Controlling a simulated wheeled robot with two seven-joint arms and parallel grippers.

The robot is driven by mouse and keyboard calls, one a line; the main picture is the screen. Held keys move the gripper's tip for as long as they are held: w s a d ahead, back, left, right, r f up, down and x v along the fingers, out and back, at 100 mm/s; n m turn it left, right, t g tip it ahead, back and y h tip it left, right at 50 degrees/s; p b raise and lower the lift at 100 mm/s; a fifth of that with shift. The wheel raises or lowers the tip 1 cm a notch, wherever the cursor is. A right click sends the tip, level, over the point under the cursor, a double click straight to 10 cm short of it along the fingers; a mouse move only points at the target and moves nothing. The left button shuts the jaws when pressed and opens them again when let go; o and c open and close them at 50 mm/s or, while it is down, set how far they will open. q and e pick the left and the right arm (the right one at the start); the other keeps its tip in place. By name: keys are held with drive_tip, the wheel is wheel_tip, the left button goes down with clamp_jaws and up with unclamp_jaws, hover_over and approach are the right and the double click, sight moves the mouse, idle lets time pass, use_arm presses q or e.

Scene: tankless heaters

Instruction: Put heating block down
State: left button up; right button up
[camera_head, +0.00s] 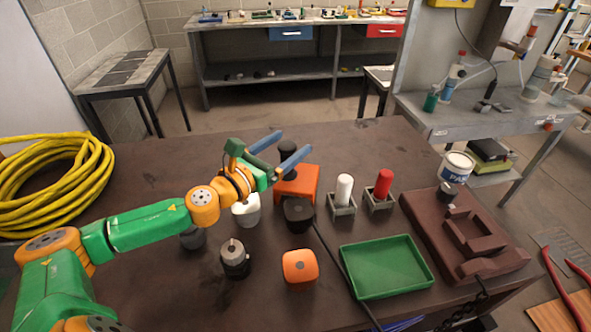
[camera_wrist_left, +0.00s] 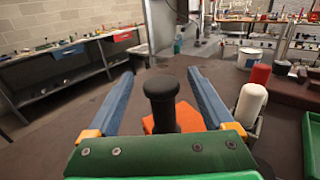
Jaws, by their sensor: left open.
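An orange block (camera_head: 306,186) stands on the dark table, with a black knobbed handle (camera_wrist_left: 162,105) rising from it; it looks like the heating block, though no label confirms this. In the wrist view its orange base (camera_wrist_left: 150,124) shows low behind the handle. My left gripper (camera_head: 292,146) is open at this block. Its two blue fingers lie on either side of the handle in the wrist view, with a gap on each side. The gripper's green body hides the lower part of the block there. My right gripper is not in view.
A black block (camera_head: 298,213) stands just in front. White (camera_head: 344,188) and red (camera_head: 384,183) cylinders sit in grey holders to the right. A green tray (camera_head: 386,294), brown fixture (camera_head: 487,264) and orange cube (camera_head: 299,268) are nearby. Coiled yellow hose (camera_head: 50,180) lies left.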

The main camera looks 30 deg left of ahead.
use_arm(q)
drive_tip(key=shift+w+d, duration=0.15)
drive_tip(key=shift+w, duration=0.05)
clamp_jaws()
idle(0.4)
